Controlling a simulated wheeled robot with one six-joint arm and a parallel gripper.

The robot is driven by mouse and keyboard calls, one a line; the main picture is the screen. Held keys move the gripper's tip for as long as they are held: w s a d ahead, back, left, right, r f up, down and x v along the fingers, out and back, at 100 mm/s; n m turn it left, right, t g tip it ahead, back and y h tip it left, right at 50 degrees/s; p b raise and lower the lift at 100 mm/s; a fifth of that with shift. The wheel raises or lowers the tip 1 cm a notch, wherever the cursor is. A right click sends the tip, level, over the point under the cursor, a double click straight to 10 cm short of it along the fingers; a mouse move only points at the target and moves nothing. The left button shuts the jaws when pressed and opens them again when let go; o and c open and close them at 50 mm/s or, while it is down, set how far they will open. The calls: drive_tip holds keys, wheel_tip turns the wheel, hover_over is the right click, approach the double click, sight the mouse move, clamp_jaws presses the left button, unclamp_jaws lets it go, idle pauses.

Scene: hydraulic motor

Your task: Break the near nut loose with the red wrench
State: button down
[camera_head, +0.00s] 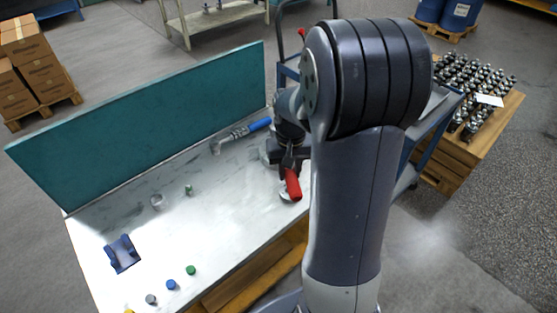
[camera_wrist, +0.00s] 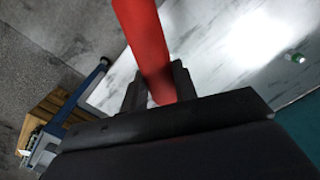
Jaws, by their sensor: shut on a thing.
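The red handle of the wrench (camera_head: 293,184) shows below my gripper (camera_head: 291,160) at the right part of the workbench. In the wrist view the red wrench handle (camera_wrist: 148,45) runs up and out of the picture from between the two dark fingers of my gripper (camera_wrist: 158,88). My gripper is shut on this handle. A small silvery part shows beside the handle on the bench side; I cannot tell what it belongs to. The near nut cannot be made out, and my arm hides much of this area.
A blue-handled tool (camera_head: 245,132) lies by the teal back panel (camera_head: 150,120). The bench top (camera_head: 215,215) holds a small cup (camera_head: 157,201), a dark blue cradle (camera_head: 122,254) and several small coloured caps. A blue cart stands right of my arm, near a wooden crate with bottle-like parts (camera_head: 480,90).

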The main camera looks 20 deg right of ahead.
drive_tip(key=shift+f+b, duration=2.2)
drive_tip(key=shift+f, duration=0.45)
drive_tip(key=shift+s+f+b, duration=0.15)
drive_tip(key=shift+f+b, duration=0.8)
drive_tip(key=shift+f, duration=0.15)
drive_tip(key=shift+s+f, duration=0.25)
drive_tip(key=d+n, duration=0.2)
drive_tip(key=d, duration=0.1)
drive_tip(key=shift+s+d, duration=0.15)
drive_tip(key=shift+d, duration=0.1)
idle(0.4)
